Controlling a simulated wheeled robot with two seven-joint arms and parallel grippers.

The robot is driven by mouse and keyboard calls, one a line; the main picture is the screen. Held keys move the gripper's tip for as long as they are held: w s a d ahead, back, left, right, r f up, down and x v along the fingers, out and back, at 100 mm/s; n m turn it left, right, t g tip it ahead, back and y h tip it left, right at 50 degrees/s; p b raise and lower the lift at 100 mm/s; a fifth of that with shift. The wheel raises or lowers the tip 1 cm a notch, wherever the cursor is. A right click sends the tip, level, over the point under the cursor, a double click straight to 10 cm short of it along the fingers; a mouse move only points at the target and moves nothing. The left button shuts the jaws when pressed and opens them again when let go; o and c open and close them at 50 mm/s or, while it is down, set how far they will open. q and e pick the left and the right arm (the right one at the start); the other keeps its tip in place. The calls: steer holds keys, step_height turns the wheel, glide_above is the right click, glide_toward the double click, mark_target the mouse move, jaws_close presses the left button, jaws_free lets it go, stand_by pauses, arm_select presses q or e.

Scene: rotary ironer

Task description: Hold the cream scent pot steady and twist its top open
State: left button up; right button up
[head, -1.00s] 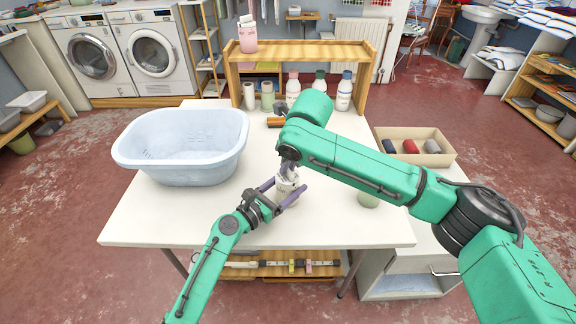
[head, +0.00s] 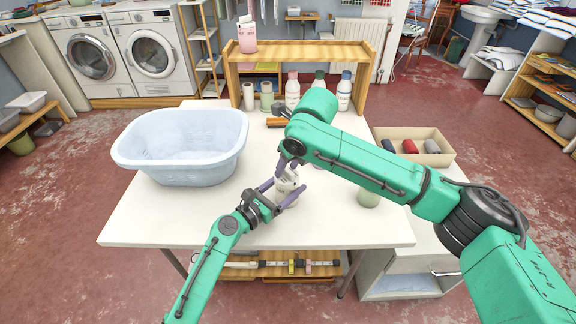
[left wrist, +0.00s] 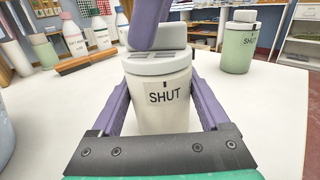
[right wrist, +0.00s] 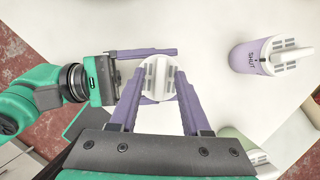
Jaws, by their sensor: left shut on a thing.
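The cream scent pot (left wrist: 163,98) stands upright on the white table, with SHUT and a small dark mark on its front. It also shows in the head view (head: 286,187). My left gripper (head: 283,193) is shut around its body, one finger on each side. The pot's pale grey slotted top (right wrist: 158,78) has a raised ridge across it. My right gripper (right wrist: 161,75) points down from above with its fingers apart, one on either side of the top, holding nothing that I can see. In the left wrist view a purple finger hides part of the top.
A green pot (left wrist: 239,46) stands to the right and a lavender pot (right wrist: 262,58) farther back. A pale blue basin (head: 182,148) takes up the table's left side. Bottles (head: 292,92) stand by the wooden shelf (head: 300,50). An open box (head: 440,158) lies at right.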

steer(key=v, duration=1.2)
